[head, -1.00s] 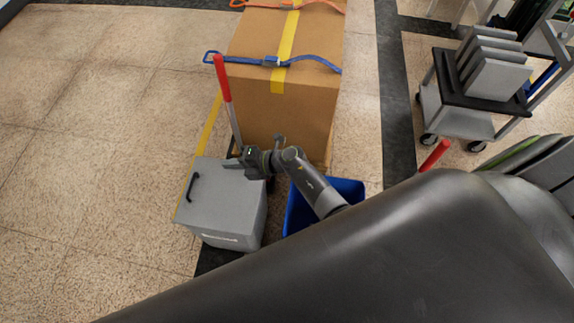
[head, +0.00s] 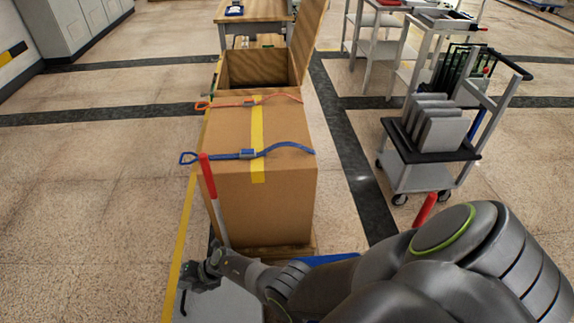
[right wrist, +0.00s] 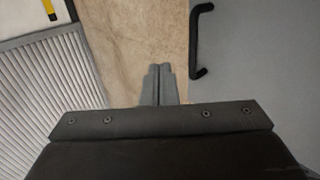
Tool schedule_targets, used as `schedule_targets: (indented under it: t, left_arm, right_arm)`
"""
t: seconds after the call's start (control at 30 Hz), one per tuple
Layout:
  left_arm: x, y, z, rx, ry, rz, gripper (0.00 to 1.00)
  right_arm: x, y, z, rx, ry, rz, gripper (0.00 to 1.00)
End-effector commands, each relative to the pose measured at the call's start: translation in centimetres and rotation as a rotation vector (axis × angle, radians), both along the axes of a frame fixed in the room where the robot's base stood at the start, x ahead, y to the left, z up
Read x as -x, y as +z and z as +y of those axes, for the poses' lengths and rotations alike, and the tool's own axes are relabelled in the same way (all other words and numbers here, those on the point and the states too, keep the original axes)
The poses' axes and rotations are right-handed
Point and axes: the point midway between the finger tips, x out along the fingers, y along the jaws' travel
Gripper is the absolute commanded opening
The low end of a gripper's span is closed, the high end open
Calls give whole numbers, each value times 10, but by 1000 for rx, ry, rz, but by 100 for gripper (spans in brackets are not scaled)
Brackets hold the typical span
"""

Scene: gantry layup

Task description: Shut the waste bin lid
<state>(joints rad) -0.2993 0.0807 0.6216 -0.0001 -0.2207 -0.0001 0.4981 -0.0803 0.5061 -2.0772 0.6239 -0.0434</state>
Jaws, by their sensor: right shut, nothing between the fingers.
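The waste bin is a grey box whose flat grey lid (head: 226,302) shows at the bottom edge of the head view. The lid lies flat and looks shut; the bin's body is cut off below. The lid's grey surface (right wrist: 265,85) fills the right of the right wrist view, with its black handle (right wrist: 196,42) near the edge. My right gripper (head: 190,280) is at the lid's far left part in the head view. In the wrist view its fingers (right wrist: 158,72) are together and empty, beside the handle. Contact with the lid cannot be told. My left gripper is out of view.
A strapped cardboard box (head: 262,205) stands just beyond the bin, with a red-topped post (head: 213,195) at its left corner. A blue container (head: 330,259) is partly hidden by my arm. A cart (head: 430,155) holds grey panels at right. Floor at left is clear.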

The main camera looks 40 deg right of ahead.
Motion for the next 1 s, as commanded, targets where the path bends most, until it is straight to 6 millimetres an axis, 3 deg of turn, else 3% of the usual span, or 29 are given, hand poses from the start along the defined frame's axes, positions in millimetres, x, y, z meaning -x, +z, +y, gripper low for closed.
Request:
schedule_targets:
  t: [0.03,0.07,0.4,1.0]
  left_arm:
    - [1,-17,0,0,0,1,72]
    - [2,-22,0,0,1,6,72]
    - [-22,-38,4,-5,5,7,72]
    - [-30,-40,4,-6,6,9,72]
  right_arm:
    - [-3,-15,2,0,1,-1,0]
    - [-4,-19,3,0,1,-1,0]
    - [-12,-51,12,-1,0,-1,0]
    - [-14,-59,15,-2,0,1,0]
